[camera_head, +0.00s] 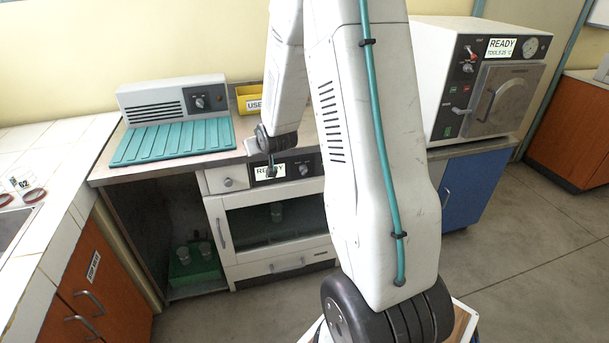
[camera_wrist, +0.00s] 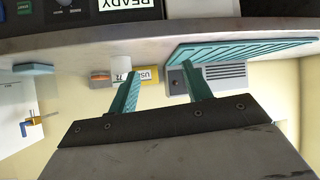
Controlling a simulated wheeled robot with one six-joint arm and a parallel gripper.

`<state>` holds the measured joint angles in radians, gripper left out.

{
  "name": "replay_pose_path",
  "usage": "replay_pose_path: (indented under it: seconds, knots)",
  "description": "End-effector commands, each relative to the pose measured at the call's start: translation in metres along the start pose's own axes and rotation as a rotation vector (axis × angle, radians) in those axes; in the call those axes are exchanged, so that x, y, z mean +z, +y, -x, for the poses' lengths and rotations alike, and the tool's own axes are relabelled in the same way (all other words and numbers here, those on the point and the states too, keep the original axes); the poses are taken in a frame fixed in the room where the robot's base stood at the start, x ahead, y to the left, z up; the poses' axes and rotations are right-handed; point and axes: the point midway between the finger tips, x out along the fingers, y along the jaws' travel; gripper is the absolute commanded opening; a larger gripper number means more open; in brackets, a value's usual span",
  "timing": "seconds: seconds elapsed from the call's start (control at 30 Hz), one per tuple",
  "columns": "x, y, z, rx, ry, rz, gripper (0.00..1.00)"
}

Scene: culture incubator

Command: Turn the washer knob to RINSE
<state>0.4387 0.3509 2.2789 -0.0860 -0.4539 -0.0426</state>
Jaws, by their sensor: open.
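The washer (camera_head: 275,225) is the white front-glass unit under the counter. Its dark control panel carries a READY display and a round knob (camera_head: 303,170). The panel shows partly at the top of the wrist view, upside down, with the knob (camera_wrist: 64,4) at the edge. The knob's markings are too small to read. My gripper (camera_wrist: 161,66) is open and empty, its two teal fingers apart. In the head view my gripper (camera_head: 271,170) is seen small and edge-on in front of the READY display, left of the knob. It appears apart from the knob.
A grey device with teal slats (camera_head: 175,145) and a yellow bin (camera_head: 248,98) stand on the counter. A white cylinder (camera_wrist: 121,68) shows beyond one finger. A READY autoclave (camera_head: 480,85) stands right. Open floor (camera_head: 510,230) lies at right.

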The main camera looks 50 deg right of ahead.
Motion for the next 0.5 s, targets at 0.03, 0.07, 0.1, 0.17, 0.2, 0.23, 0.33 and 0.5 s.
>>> replay_pose_path:
  seconds: [0.03, 0.07, 0.1, 0.17, 0.2, 0.23, 0.33, 0.5]
  knots:
    - [0.015, 0.017, -0.023, 0.020, 0.035, -0.013, 0.49]
    - [0.021, 0.025, -0.035, 0.032, 0.065, -0.019, 0.49]
    - [0.029, 0.036, -0.048, 0.046, 0.105, -0.026, 0.49]
    - [0.045, 0.054, -0.067, 0.069, 0.164, -0.038, 0.49]
    - [0.055, 0.065, -0.077, 0.086, 0.204, -0.045, 0.49]
    - [0.064, 0.073, -0.084, 0.097, 0.234, -0.050, 0.49]
    - [0.094, 0.097, -0.101, 0.135, 0.325, -0.064, 0.49]
    - [0.147, 0.129, -0.113, 0.196, 0.463, -0.083, 0.49]
